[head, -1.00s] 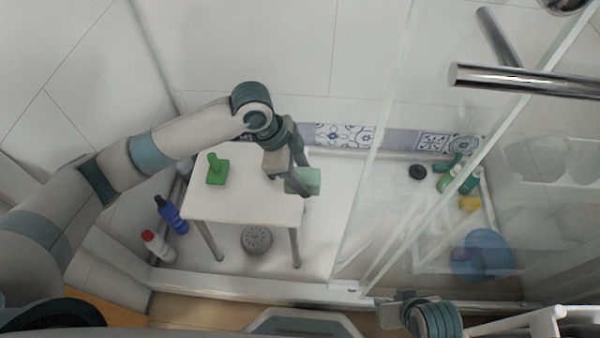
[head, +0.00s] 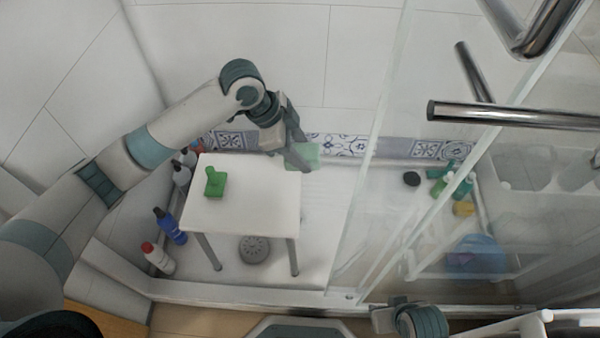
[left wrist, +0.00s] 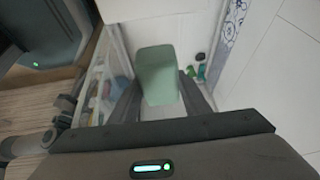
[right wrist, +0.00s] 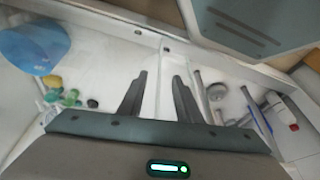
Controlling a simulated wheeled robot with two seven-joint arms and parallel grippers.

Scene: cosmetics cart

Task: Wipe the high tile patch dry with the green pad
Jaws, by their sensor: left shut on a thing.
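A pale green pad (head: 303,156) is held in my left gripper (head: 296,152), in front of the back wall and apart from the stool top. In the left wrist view the pad (left wrist: 158,75) sits between the two fingers and covers much of the middle. The back wall (head: 230,60) has large white tiles; I cannot make out a wet patch on them. My right gripper (head: 392,318) is low at the front, near the shower edge. In the right wrist view its fingers (right wrist: 158,95) stand apart with nothing between them.
A white stool (head: 245,210) carries a green handled scrubber (head: 214,183). Bottles, one blue (head: 170,227) and one white with a red cap (head: 157,258), stand left of it. A glass panel (head: 385,180) and steel handle (head: 500,114) are at right.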

